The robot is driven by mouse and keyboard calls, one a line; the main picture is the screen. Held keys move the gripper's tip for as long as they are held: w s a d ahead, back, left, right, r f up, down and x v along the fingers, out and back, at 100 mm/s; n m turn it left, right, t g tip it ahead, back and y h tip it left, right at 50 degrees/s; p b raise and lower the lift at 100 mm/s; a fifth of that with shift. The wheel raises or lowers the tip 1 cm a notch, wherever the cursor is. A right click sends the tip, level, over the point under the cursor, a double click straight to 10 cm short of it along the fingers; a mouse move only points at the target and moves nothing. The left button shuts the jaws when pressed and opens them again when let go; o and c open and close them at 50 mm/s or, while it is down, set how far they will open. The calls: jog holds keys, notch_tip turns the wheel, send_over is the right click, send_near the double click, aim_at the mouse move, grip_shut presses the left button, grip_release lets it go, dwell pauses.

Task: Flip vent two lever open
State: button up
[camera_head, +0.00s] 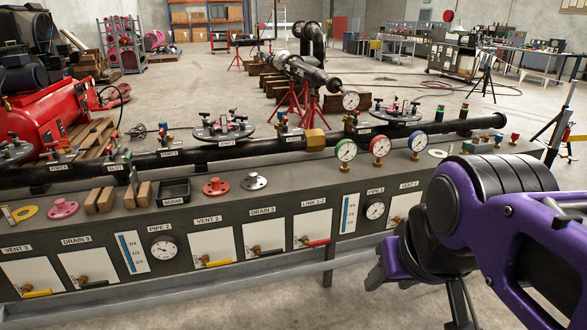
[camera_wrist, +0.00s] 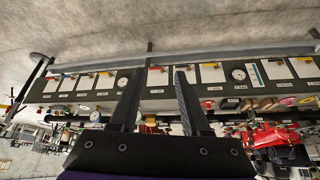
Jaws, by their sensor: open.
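The VENT 2 panel (camera_head: 207,245) is a white plate on the front of the grey console, left of centre in the head view. Its yellow lever (camera_head: 217,263) points right from a brass valve, close to level. In the wrist view, which is upside down, the yellow lever (camera_wrist: 211,65) is right of the fingers. My gripper (camera_head: 380,278) is at the right of the head view, in front of the console and well right of VENT 2. Its dark fingers (camera_wrist: 160,75) are spread and empty in the wrist view.
The DRAIN 2 (camera_head: 264,236) and LINK 1-2 (camera_head: 313,229) panels, with black and red levers, lie between VENT 2 and my gripper. A pressure gauge (camera_head: 164,249) is left of VENT 2. A bench rail runs below the panels. Floor in front is clear.

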jog(key=shift+r, duration=0.25)
jog(key=shift+c, duration=1.1)
notch_tip(320, 180, up, 7)
jog(key=p, duration=0.7)
jog(key=shift+r+p, duration=0.15)
jog(key=shift+p, duration=0.25)
grip_shut()
jog(key=shift+f, duration=0.2)
jog(key=shift+w+a, duration=0.1)
